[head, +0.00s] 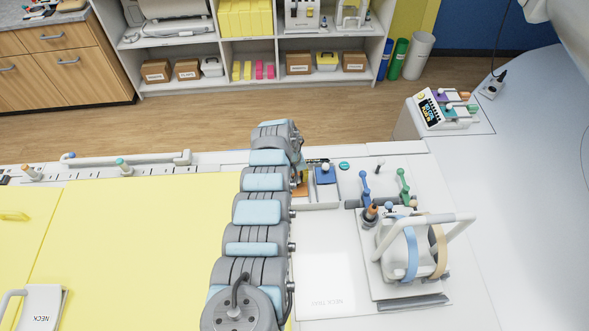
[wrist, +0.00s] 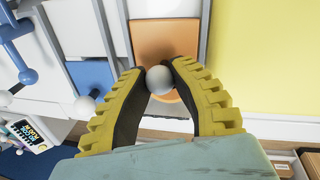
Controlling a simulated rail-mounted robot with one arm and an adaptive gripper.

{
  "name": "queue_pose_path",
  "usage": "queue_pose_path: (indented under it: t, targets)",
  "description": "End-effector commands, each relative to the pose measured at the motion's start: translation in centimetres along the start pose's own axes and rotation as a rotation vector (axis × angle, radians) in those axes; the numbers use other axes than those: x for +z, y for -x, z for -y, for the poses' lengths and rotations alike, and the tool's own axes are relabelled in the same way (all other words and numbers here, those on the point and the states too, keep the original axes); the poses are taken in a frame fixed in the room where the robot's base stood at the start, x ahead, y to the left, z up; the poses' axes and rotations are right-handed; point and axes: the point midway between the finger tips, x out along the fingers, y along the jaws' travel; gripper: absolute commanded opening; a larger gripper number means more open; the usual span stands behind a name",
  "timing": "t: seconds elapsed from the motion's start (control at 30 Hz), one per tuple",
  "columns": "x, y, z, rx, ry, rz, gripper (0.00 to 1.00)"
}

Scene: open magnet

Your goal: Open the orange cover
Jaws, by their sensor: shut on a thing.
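The orange cover (wrist: 165,38) lies ahead of my gripper in the wrist view, with a pale round knob (wrist: 160,80) in front of it. My gripper (wrist: 159,76) has its two yellow, black-lined fingers closed on the knob from both sides. More orange shows behind and below the knob. I cannot tell whether the cover is raised at all. In the head view only a sliver of the orange cover (head: 301,187) shows beside my arm, which hides most of it and the gripper's grip.
A blue cover (head: 326,178) with a round knob sits right beside the orange one; it also shows in the wrist view (wrist: 92,76). Blue and green levers (head: 404,188) and a white-framed coil stand (head: 410,250) are to the right. A yellow mat (head: 140,250) lies left.

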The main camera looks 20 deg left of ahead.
Motion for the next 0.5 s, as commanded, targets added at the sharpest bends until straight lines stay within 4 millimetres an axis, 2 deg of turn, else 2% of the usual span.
queue_pose_path:
  t: [0.03, 0.5]
  targets:
    - [0.4, 0.5, -0.1, 0.000, -0.001, 0.004, 0.00]
    - [2.2, 0.5, 0.0, 0.004, -0.003, -0.003, 0.00]
